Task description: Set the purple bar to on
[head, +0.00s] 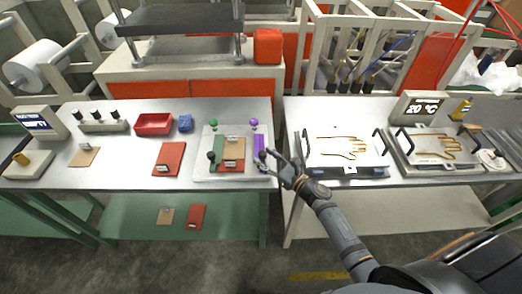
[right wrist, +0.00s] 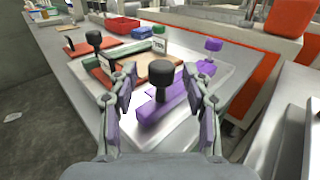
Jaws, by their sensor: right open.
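The purple bar (head: 258,148) lies on the right side of a pale plate (head: 205,176) near the table's front edge. Its black knob (head: 262,156) stands upright at the bar's near end. The right wrist view shows the purple bar (right wrist: 178,106) and the black knob (right wrist: 160,74) between my fingers, with a gap on both sides. My right gripper (head: 276,158) is open at the plate's right edge, around the knob but apparently not touching it. A purple ball or knob (head: 254,122) stands beyond the bar's far end. My left gripper is not in view.
A green bar (head: 217,140) with its own black knob and a green knob (head: 213,122) are on the plate's left. A red tray (head: 154,124) and red board (head: 169,158) lie left.

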